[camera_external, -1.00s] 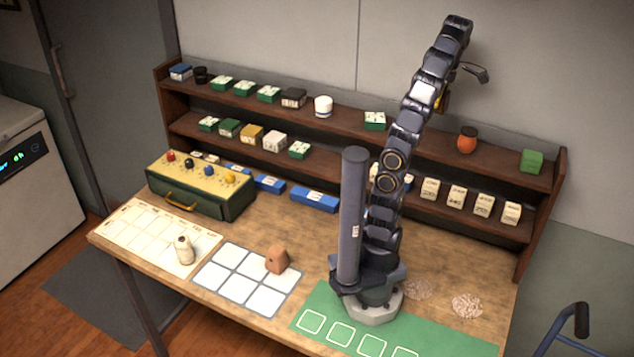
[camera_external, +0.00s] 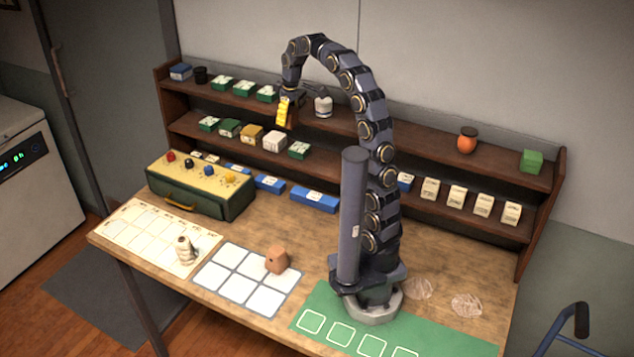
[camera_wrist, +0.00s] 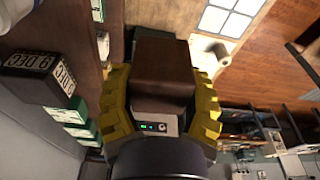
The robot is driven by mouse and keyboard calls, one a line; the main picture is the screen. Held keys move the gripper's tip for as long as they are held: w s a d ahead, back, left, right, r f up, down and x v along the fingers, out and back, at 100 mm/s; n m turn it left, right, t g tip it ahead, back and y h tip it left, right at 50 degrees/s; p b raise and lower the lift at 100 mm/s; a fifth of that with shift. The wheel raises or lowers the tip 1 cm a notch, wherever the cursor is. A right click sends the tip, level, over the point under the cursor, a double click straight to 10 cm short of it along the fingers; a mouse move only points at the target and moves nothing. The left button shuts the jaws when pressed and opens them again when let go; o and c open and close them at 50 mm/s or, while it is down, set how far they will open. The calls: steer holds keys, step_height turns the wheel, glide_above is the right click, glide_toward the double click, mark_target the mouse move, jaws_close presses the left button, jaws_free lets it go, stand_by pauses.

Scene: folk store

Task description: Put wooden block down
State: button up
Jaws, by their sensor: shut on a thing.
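My gripper (camera_external: 287,111) has yellow fingers and hangs in front of the shelf, left of the middle, well above the table. In the wrist view its fingers (camera_wrist: 160,92) are shut on a dark brown wooden block (camera_wrist: 165,62). The held block shows only as a small brown patch beside the yellow fingers in the external view (camera_external: 293,119). Another reddish-brown block (camera_external: 276,261) with a small dark hole stands at the right edge of the white-squared mat (camera_external: 213,283).
A two-tier shelf (camera_external: 420,142) with small boxes runs along the back. A green case with coloured knobs (camera_external: 198,187) and a cream card with a pale figurine (camera_external: 185,249) stand left. A green mat (camera_external: 420,325) lies in front.

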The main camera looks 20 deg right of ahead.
steer(key=w+a+f+m, duration=0.1)
steer(key=w+a+m, duration=0.1)
steer(key=a, duration=0.9)
steer(key=s+f+n, duration=0.6)
steer(key=f, duration=0.2)
steer(key=s+f+n+g, duration=0.1)
steer(key=s+f+n, duration=0.5)
steer(key=f, duration=0.2)
steer(key=s+d+f+n+g, duration=0.1)
steer(key=s+f+n, duration=0.5)
steer(key=s+f, duration=0.1)
steer(key=shift+f+n, duration=0.3)
steer(key=shift+f, duration=0.25)
steer(key=shift+a+f, duration=0.25)
steer(key=w+a+f, duration=0.4)
steer(key=w+a, duration=0.1)
steer(key=a, duration=0.1)
glide_above(235, 256)
steer(key=f, duration=0.5)
steer(key=shift+w+d, duration=0.2)
steer(key=shift+d, duration=0.1)
steer(key=shift+w+a+f, duration=0.1)
steer(key=shift+f, duration=1.75)
